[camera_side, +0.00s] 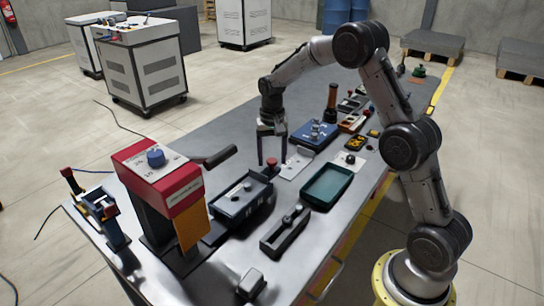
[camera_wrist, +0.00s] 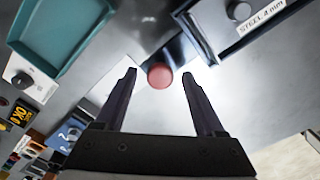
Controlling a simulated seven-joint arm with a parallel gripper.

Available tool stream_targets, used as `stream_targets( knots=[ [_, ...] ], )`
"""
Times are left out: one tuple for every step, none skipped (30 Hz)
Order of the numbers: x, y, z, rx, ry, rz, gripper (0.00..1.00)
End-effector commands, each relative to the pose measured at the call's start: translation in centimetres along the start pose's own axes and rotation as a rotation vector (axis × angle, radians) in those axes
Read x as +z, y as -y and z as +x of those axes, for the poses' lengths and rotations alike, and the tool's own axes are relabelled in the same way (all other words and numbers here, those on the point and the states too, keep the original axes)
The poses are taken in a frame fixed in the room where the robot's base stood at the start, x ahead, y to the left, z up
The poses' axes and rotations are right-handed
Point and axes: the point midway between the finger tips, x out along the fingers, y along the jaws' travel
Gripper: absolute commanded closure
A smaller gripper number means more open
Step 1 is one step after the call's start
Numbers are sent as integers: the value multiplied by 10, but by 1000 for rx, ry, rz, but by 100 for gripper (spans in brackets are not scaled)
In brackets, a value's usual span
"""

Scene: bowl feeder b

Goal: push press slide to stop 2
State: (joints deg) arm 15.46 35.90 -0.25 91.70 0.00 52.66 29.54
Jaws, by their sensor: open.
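My gripper (camera_side: 272,158) is open and points down over the bench. It also shows in the wrist view (camera_wrist: 159,73), its two dark fingers apart. A round red knob (camera_wrist: 159,76) appears in the gap between the fingertips in the wrist view; in the side view the red knob (camera_side: 271,167) is at fingertip level. It sits at the end of a dark fixture (camera_side: 240,200). I cannot tell whether a finger touches it. A dark rail with a round knob (camera_side: 285,232) lies nearer the front. No stop numbers can be read, and which part is the press slide is unclear.
A teal tray (camera_side: 327,187) lies right of the gripper. A red-topped machine with a blue knob (camera_side: 155,157) and a black lever stands at left. A blue box (camera_side: 314,136) and pale plate (camera_side: 294,163) lie behind. A box labelled STEEL 4 mm (camera_wrist: 258,30) is close by.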

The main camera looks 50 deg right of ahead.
Motion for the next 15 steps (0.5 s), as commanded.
stream_targets(
  knots=[
    [0,0,0,0,0,0,29],
    [0,0,0,0,0,0,32],
    [0,0,0,0,0,0,39],
    [0,0,0,0,0,0,45],
    [0,0,0,0,0,0,50],
    [0,0,0,0,0,0,57],
    [0,0,0,0,0,0,63],
    [0,0,0,0,0,0,68],
    [0,0,0,0,0,0,75],
    [0,0,0,0,0,0,81],
    [0,0,-1,0,0,0,86],
    [0,0,-1,0,0,0,93],
    [0,0,-1,0,0,0,99],
    [0,0,-1,0,0,0,100],
    [0,0,-1,0,0,0,100]
  ],
)
